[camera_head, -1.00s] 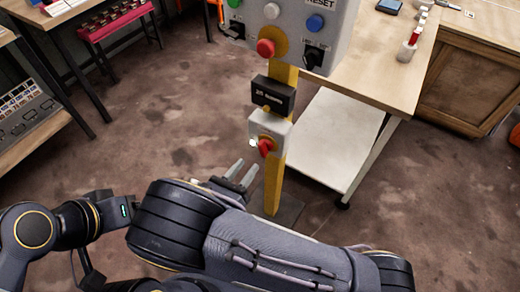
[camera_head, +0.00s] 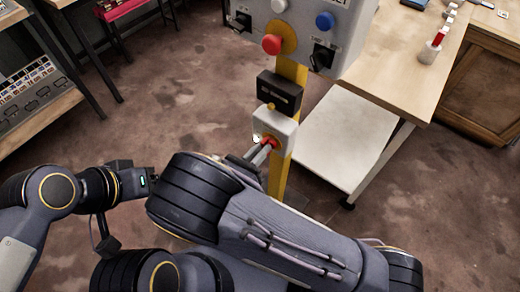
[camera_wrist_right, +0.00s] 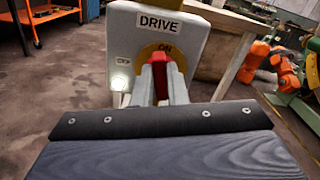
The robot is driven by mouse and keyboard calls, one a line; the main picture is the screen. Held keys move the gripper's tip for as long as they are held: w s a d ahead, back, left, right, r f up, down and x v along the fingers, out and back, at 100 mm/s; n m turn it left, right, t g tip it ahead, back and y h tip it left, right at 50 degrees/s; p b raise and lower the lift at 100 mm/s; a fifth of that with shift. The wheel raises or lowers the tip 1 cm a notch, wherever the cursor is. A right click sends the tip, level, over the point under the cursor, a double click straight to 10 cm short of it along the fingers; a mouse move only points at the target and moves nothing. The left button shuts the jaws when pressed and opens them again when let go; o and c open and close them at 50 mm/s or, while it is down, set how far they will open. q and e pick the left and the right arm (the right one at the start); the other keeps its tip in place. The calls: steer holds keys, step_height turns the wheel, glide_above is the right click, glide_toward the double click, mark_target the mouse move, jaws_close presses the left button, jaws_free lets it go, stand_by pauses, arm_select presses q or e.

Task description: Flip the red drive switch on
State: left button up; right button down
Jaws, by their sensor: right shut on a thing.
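The red drive switch (camera_wrist_right: 176,78) is on a pale box (camera_wrist_right: 120,50) labelled DRIVE, with a yellow ON plate (camera_wrist_right: 163,50) behind it. My right gripper (camera_wrist_right: 161,82) is shut on the red handle, one finger on each side of it. The handle stands upright in the wrist view, its top towards ON. A white lamp (camera_wrist_right: 119,83) by the OFF label glows. In the head view the box (camera_head: 277,127) sits on a yellow post, and the right gripper (camera_head: 264,150) reaches it from the lower left. My left gripper (camera_head: 140,180) is partly visible at the left; its fingers are not clear.
Above the switch are a black box (camera_head: 279,92) and a grey panel (camera_head: 352,22) with a red mushroom button (camera_head: 271,44). A wooden table (camera_head: 405,65) with a white lower shelf (camera_head: 338,138) stands to the right. Open floor lies to the left.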

arm_select(q)
step_height(320, 180, down, 2)
steer(key=shift+f+b, duration=0.15)
steer(key=shift+b, duration=1)
arm_select(e)
steer(key=m, duration=0.3)
steer(key=shift+s+d, duration=0.1)
steer(key=c, duration=1.4)
jaws_free()
steer(key=shift+c, duration=0.2)
